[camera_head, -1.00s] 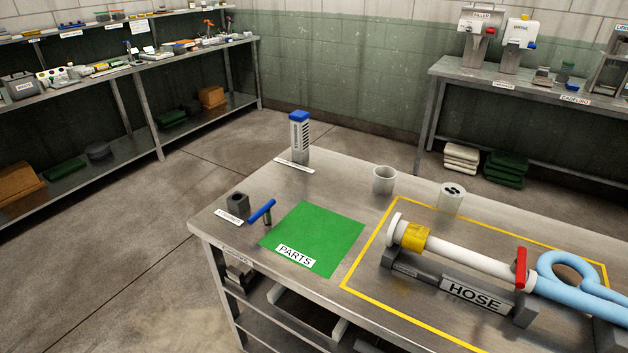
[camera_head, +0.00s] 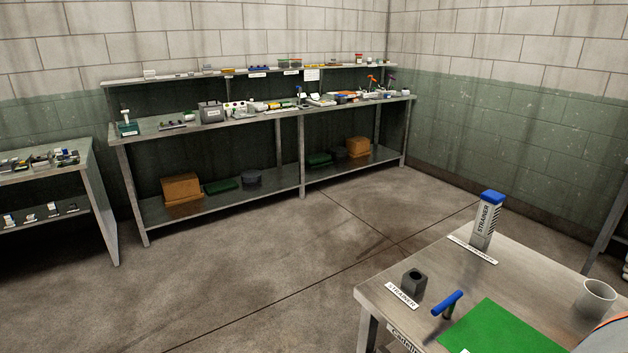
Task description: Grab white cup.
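A white cup (camera_head: 596,299) stands upright on the metal table (camera_head: 420,331) in the lower right, close to the right picture edge. Its open top faces up and it looks empty. A smooth grey shape with an orange edge cuts into the bottom right corner in front of the table; I cannot tell which part it is. Neither of my grippers can be made out in this view.
The table also holds a blue-capped strainer box (camera_head: 486,222), a dark grey block (camera_head: 414,283), a blue-handled tool (camera_head: 446,305) and a green mat (camera_head: 497,335). Long shelving (camera_head: 220,130) lines the back wall. A side table (camera_head: 92,190) stands left. The floor between is clear.

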